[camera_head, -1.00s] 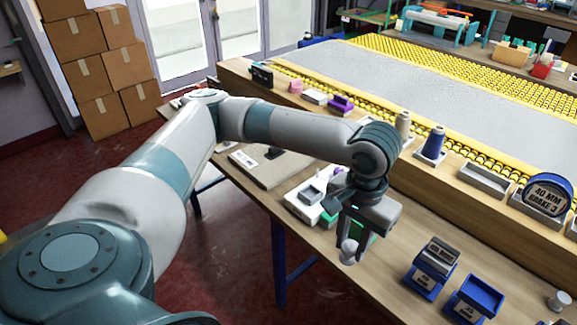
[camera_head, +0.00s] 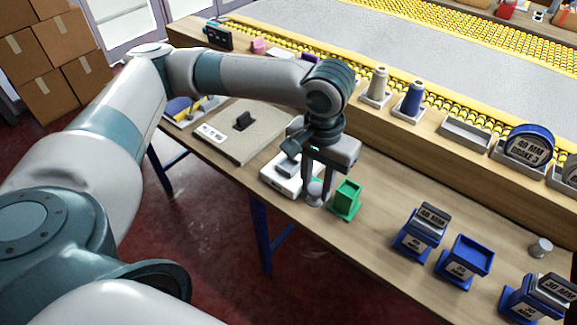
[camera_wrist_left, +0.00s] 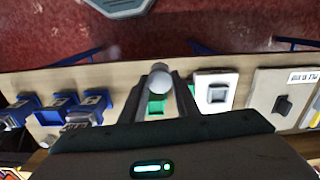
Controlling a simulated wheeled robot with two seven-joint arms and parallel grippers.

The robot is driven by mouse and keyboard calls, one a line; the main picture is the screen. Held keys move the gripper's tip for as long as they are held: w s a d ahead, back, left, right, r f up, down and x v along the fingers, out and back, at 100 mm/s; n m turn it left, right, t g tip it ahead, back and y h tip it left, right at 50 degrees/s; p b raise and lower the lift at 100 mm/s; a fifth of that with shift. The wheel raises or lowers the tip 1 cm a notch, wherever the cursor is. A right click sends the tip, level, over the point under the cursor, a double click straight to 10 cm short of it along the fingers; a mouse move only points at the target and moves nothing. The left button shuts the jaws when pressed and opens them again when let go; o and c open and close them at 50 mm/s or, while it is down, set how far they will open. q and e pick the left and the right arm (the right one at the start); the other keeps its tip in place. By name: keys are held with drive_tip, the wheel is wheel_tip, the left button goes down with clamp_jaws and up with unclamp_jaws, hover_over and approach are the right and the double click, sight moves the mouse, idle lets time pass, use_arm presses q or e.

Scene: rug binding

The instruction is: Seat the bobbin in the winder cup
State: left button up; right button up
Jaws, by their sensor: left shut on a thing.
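My left gripper (camera_head: 317,190) points down over the bench, shut on a pale, round-topped bobbin (camera_head: 316,186). In the left wrist view the bobbin's round end (camera_wrist_left: 160,80) shows between the fingers. A white unit with a raised grey square part (camera_head: 283,172) stands just left of the gripper. In the wrist view this white unit (camera_wrist_left: 229,81) shows a square opening in grey. A green stand (camera_head: 346,200) is just right of the gripper. I cannot tell which of these is the winder cup, nor whether the bobbin touches anything. My right gripper is not in view.
Blue stands with labelled grey blocks (camera_head: 420,231) and an open blue tray stand (camera_head: 465,258) are to the right. A small grey cylinder (camera_head: 540,247) lies beyond them. Thread cones (camera_head: 409,100) stand on the back ledge. A beige board (camera_head: 240,135) lies left.

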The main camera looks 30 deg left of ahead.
use_arm(q)
drive_tip(key=shift+w, duration=0.25)
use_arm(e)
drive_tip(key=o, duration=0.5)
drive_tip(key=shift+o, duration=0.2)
use_arm(q)
drive_tip(key=w+a+n, duration=0.1)
drive_tip(key=w+a, duration=0.1)
drive_tip(key=w, duration=0.5)
drive_tip(key=w+a+n, duration=0.1)
drive_tip(key=w+a, duration=0.1)
drive_tip(key=w, duration=0.6)
drive_tip(key=shift+w+a+f, duration=0.15)
drive_tip(key=shift+a+f, duration=0.1)
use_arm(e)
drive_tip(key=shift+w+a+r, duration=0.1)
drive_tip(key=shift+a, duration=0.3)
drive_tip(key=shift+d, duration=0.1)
